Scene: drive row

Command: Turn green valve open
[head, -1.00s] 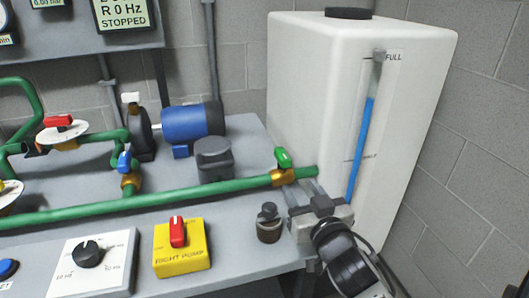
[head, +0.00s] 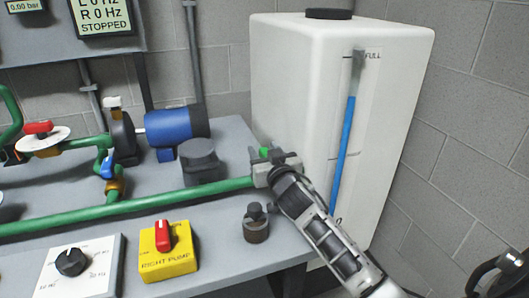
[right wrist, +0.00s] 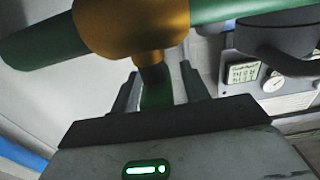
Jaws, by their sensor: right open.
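The green valve handle (head: 265,152) is mostly hidden behind my right gripper in the head view, at the right end of the long green pipe beside the white tank. In the right wrist view the green handle (right wrist: 157,88) stands below the brass valve body (right wrist: 132,22). My right gripper (head: 268,156) is open, with its fingers on either side of the handle. The fingers (right wrist: 158,88) also show in the right wrist view, with some room beside the handle; I cannot tell whether either touches it. My left gripper is not in view.
The white tank (head: 300,90) stands close behind the gripper. A small dark capped fitting (head: 256,225) and the yellow right pump switch (head: 167,252) are on the bench. A blue-handled valve (head: 108,163) and a red-handled valve (head: 39,127) are at left. The display (head: 103,17) reads stopped.

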